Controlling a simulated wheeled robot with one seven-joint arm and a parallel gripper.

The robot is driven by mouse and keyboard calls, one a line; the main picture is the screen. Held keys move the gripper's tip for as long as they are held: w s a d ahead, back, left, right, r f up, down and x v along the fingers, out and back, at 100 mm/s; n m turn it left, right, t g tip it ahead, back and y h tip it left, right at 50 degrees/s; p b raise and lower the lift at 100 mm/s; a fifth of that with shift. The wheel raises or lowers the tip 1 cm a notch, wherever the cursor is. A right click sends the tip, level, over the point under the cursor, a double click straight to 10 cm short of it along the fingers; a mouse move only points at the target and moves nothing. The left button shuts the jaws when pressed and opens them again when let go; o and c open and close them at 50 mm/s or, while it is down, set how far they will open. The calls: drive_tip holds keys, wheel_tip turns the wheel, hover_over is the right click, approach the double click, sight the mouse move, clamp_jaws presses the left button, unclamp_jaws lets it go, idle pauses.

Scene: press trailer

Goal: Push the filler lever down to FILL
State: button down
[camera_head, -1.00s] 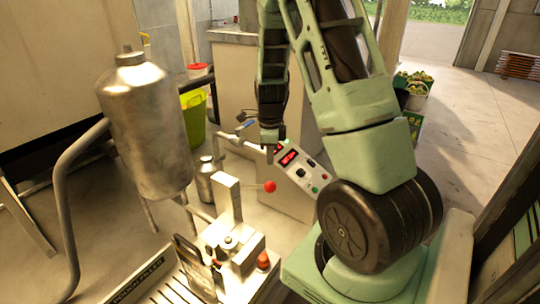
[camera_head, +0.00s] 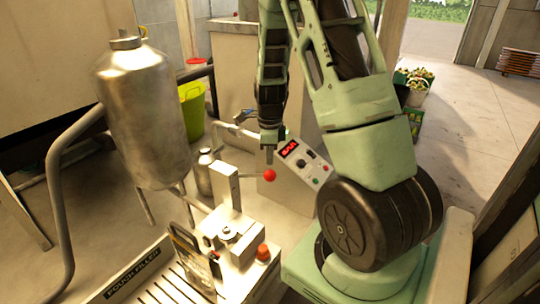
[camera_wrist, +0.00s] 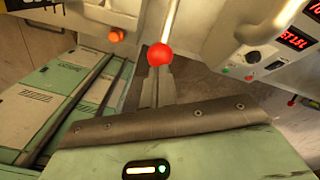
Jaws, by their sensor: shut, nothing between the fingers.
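The filler lever is a thin metal rod ending in a red ball knob (camera_head: 269,174). The knob lies at the right of the pouch filler in the head view, and in the wrist view the knob (camera_wrist: 160,54) shows with its rod running upward. My gripper (camera_head: 269,160) points down, shut and empty, with its fingertips just above the knob in the picture. In the wrist view the shut fingers (camera_wrist: 159,76) end at the knob's lower edge. I cannot tell whether they touch it. No FILL marking is readable.
A metal tank (camera_head: 145,115) stands left of the filler base (camera_head: 235,245), which has an orange-red button (camera_head: 263,252). A pouch (camera_head: 187,250) stands in front. A control box with a red display (camera_head: 290,148) is close right of the knob. Open floor lies at the right.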

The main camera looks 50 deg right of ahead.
sight(273, 172)
drive_tip(key=shift+f+b, duration=1.25)
drive_tip(key=shift+f, duration=0.3)
drive_tip(key=shift+s+f+b, duration=0.25)
drive_tip(key=shift+f+b, duration=0.35)
drive_tip(key=shift+f, duration=0.05)
drive_tip(key=shift+s+f+b, duration=0.25)
drive_tip(key=shift+f+b, duration=0.35)
drive_tip(key=shift+f, duration=0.05)
drive_tip(key=shift+s+f+b, duration=0.15)
drive_tip(key=shift+f+b, duration=0.6)
drive_tip(key=shift+f, duration=0.35)
drive_tip(key=shift+s+f+b, duration=0.15)
drive_tip(key=shift+f+b, duration=0.6)
drive_tip(key=shift+f, duration=0.35)
drive_tip(key=shift+r, duration=0.1)
wheel_tip(273, 172, up, 10)
drive_tip(key=p, duration=0.9)
